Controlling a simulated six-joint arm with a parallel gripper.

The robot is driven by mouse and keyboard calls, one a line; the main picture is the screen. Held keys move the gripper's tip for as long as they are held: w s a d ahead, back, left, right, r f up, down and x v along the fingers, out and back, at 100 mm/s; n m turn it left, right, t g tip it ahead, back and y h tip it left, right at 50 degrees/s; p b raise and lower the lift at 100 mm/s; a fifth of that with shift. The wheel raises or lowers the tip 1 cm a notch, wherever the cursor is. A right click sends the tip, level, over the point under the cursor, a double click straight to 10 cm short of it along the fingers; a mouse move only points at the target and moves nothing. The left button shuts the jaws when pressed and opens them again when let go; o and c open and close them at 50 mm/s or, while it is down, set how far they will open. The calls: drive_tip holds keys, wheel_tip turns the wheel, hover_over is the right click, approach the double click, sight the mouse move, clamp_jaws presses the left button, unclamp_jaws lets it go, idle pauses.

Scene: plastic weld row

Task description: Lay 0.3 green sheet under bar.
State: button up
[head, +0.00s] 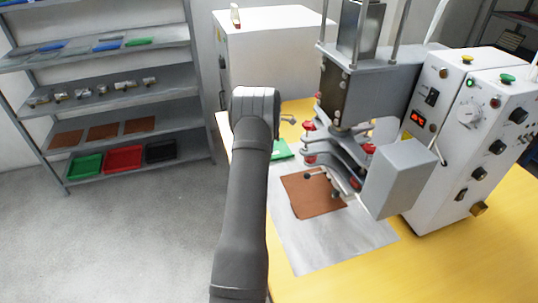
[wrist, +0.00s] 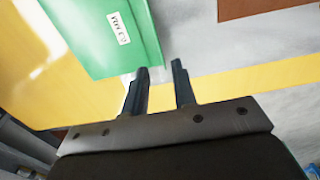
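A green sheet (head: 283,150) lies on the yellow table behind my arm in the head view, partly hidden by it. In the wrist view the green sheet (wrist: 95,35) fills the upper left, with a small white label whose text is hard to read. My gripper (wrist: 160,66) is open, its two dark fingers apart at the sheet's near corner. I cannot tell whether they touch it. In the head view my arm hides the fingers. The welding machine's pressing head (head: 345,150), where the bar would be, hangs over a brown sheet (head: 312,195); the bar itself is hard to make out.
The brown sheet lies on a grey metal plate (head: 335,243) on the yellow table (head: 480,255). The white control box (head: 465,140) stands at the right. A white cabinet (head: 270,50) is behind. A grey shelf (head: 100,115) with sheets, fittings and coloured trays stands at the left.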

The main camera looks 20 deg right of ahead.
wheel_tip(320, 180, up, 6)
idle(0.5)
wheel_tip(320, 180, down, 12)
drive_tip(key=shift+r, duration=1.7)
